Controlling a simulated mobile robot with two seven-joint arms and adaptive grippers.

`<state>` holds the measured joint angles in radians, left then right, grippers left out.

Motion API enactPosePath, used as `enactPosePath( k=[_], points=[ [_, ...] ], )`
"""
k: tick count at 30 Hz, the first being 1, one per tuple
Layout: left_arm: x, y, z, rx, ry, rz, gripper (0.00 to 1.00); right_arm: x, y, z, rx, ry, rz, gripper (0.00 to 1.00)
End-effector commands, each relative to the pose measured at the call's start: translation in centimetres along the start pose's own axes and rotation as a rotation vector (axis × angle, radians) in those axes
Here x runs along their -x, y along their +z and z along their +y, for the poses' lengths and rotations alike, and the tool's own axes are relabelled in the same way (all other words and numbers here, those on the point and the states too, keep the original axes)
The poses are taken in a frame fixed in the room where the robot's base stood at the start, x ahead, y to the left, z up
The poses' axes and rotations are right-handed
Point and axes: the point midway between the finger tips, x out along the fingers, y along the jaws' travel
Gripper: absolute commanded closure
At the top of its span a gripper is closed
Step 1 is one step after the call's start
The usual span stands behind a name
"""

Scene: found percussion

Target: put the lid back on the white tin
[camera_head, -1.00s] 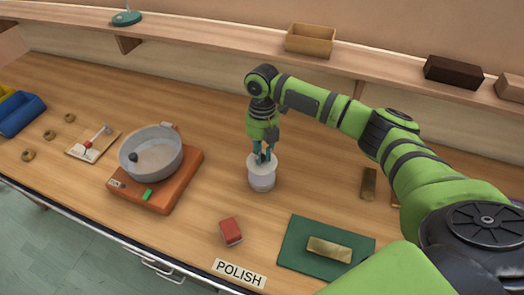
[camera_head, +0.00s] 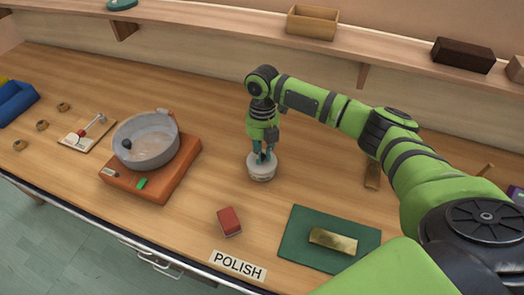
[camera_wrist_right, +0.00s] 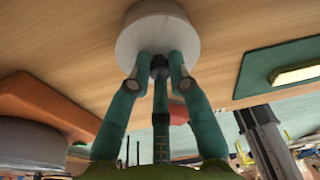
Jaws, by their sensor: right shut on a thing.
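The white tin (camera_head: 262,177) stands upright on the wooden bench, near the middle of the head view. Its pale round lid (camera_wrist_right: 158,30) fills the top of the right wrist view and hides the tin's opening. My right gripper (camera_head: 262,156) comes down over the tin from above. In the wrist view its fingers (camera_wrist_right: 158,62) are closed around the dark knob at the lid's centre. The lid appears level and down on the tin, but I cannot tell whether it is fully seated. My left gripper is not in view.
Left of the tin, a grey pan (camera_head: 146,145) sits on an orange-brown base (camera_head: 140,188). A red block (camera_head: 229,221) lies in front, near the POLISH label (camera_head: 238,266). A green mat (camera_head: 296,252) with a brass bar (camera_head: 333,241) lies front right. A shelf (camera_head: 220,22) runs behind.

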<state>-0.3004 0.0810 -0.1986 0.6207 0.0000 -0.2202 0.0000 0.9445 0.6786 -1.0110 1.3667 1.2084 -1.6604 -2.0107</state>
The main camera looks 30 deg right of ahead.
Motion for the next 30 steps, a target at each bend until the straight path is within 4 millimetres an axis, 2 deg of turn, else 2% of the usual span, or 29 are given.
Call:
enactPosePath(
  k=[30],
  points=[
    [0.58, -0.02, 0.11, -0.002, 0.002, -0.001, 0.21, -0.01, 0.01, -0.05, 0.000, -0.001, 0.000, 1.00]
  ],
)
